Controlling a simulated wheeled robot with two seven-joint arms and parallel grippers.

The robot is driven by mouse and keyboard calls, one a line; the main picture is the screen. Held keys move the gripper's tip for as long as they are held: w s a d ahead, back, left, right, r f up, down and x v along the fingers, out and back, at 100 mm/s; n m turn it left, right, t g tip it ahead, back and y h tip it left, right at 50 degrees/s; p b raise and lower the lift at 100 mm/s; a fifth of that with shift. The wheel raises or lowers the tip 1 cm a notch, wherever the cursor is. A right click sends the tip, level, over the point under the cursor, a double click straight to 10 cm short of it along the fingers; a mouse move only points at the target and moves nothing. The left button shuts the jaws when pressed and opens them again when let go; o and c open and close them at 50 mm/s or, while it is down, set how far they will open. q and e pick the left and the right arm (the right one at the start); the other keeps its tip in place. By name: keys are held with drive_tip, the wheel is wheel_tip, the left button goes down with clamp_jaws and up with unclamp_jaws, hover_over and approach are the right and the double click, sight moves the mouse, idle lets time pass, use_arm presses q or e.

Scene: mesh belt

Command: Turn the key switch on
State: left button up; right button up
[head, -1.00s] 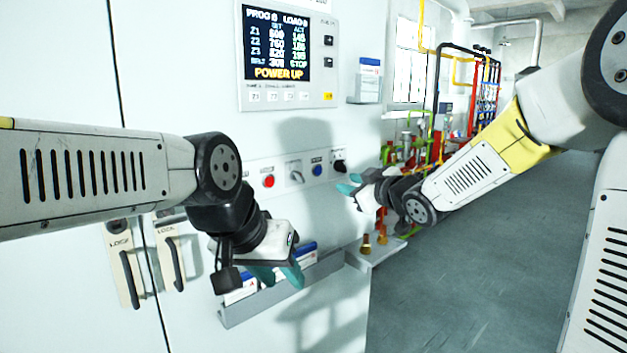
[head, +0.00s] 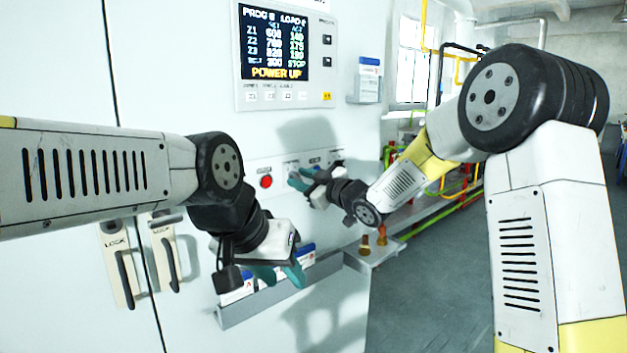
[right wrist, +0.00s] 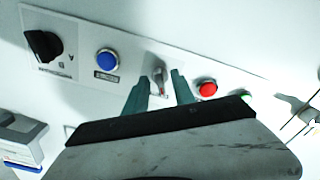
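The key switch (right wrist: 160,80) is a small silver-grey switch on the white panel strip, seen in the right wrist view. My right gripper (right wrist: 160,86) is open, with one teal finger on each side of the switch; I cannot tell whether either touches it. In the head view my right gripper (head: 299,178) is at the panel and mostly hides the switch. My left gripper (head: 279,275) is open and empty, low in front of a document holder.
A red button (head: 266,181) sits beside the switch; a blue button (right wrist: 107,61) and black knob (right wrist: 43,45) lie on its other side. The display (head: 275,42) above reads POWER UP. The document holder (head: 262,304) and a ledge (head: 372,253) stick out below.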

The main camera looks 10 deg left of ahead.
clamp_jaws()
drive_tip(key=shift+m, duration=0.3)
drive_tip(key=m, duration=1.1)
idle(0.4)
drive_tip(key=shift+m, duration=0.3)
unclamp_jaws()
